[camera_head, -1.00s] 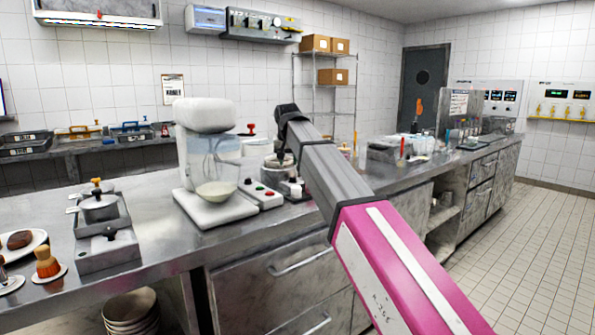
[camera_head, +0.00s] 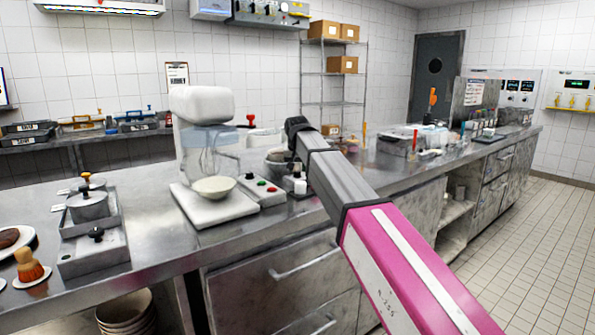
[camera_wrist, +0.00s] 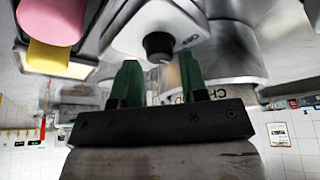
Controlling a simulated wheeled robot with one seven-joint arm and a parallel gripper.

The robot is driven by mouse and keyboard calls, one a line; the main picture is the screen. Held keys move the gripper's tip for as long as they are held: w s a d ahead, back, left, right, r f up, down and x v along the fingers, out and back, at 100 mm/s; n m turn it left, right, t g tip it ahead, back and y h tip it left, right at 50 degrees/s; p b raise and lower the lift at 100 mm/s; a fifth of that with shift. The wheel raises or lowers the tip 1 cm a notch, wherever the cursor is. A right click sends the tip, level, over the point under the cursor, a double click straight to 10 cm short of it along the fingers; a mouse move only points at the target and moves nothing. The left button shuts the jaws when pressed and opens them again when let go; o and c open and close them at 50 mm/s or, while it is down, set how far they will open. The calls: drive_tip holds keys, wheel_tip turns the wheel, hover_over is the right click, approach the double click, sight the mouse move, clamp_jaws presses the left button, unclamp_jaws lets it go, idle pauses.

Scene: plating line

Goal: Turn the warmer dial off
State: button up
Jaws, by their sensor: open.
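In the wrist view, a dark round dial (camera_wrist: 158,45) stands on a pale housing (camera_wrist: 125,28) with partly readable lettering beside it. I cannot tell from the lettering how the dial is set. My gripper (camera_wrist: 158,68) has two green fingers, spread apart and empty. The dial shows beyond and between the fingertips, with a gap to them. In the head view the end of my arm reaches over the counter behind the mixer's control box, and my fingers are hidden there. Another black knob (camera_head: 96,235) sits on the grey unit at the left counter.
A white mixer (camera_head: 200,105) with a bowl (camera_head: 213,188) stands left of my arm. In the wrist view a pink and yellow object (camera_wrist: 50,20) is close at upper left. The tiled floor at right is clear.

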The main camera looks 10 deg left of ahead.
drive_tip(key=shift+x, duration=0.85)
drive_tip(key=c, duration=0.6)
drive_tip(key=n+y, duration=0.1)
drive_tip(key=n, duration=0.2)
drive_tip(key=n+g+y, duration=0.1)
drive_tip(key=n, duration=0.1)
drive_tip(key=shift+w+d+n, duration=0.1)
drive_tip(key=shift+d+n, duration=0.05)
drive_tip(key=shift+n, duration=0.25)
drive_tip(key=n+g, duration=0.1)
drive_tip(key=n, duration=0.2)
drive_tip(key=n+g+y, duration=0.1)
drive_tip(key=n, duration=0.2)
drive_tip(key=shift+w, duration=0.1)
